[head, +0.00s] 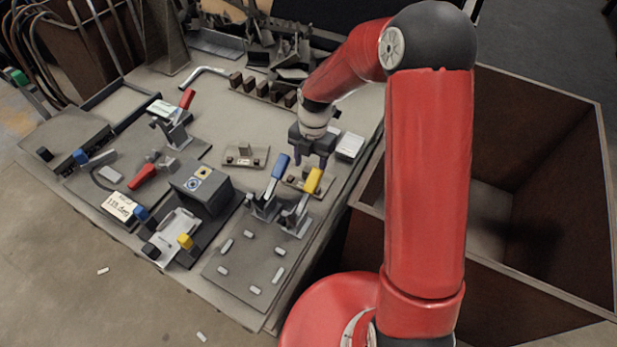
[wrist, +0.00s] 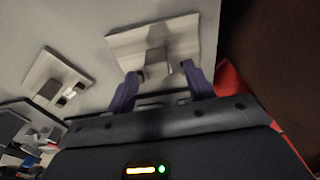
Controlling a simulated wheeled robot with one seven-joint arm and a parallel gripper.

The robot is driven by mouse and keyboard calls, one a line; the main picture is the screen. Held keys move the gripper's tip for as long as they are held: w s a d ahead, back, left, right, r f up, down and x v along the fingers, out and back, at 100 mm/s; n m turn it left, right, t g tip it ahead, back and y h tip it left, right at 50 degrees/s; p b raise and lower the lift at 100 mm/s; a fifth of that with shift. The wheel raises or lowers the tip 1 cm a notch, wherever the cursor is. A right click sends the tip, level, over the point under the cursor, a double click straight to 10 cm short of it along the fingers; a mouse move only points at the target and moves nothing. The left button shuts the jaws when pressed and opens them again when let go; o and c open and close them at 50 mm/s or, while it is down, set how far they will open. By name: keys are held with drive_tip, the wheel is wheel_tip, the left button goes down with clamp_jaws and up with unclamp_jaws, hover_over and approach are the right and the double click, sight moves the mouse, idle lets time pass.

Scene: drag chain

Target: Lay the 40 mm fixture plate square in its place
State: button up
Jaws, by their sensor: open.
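Two pale fixture plates, each with an upright grip block, lie on the bench; I cannot tell which is the 40 mm one. One plate (head: 293,182) is under my gripper (head: 311,163), partly hidden by it and the clamps. In the wrist view this plate (wrist: 185,40) lies flat, its grip block (wrist: 157,62) near the gap between the fingertips. My gripper (wrist: 160,73) is open, and I see no contact with the block. The other plate (head: 245,156) lies to the left; it also shows in the wrist view (wrist: 45,72).
A grey base (head: 240,265) with several small pads lies at the bench's front. Blue-handled (head: 276,178) and yellow-handled (head: 306,194) clamps stand beside my gripper. A dark block (head: 200,187) is left of them. A large brown bin (head: 555,125) is right of the bench.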

sight(308, 169)
drive_tip(key=f, duration=0.3)
drive_tip(key=shift+a+f, duration=0.25)
clamp_jaws()
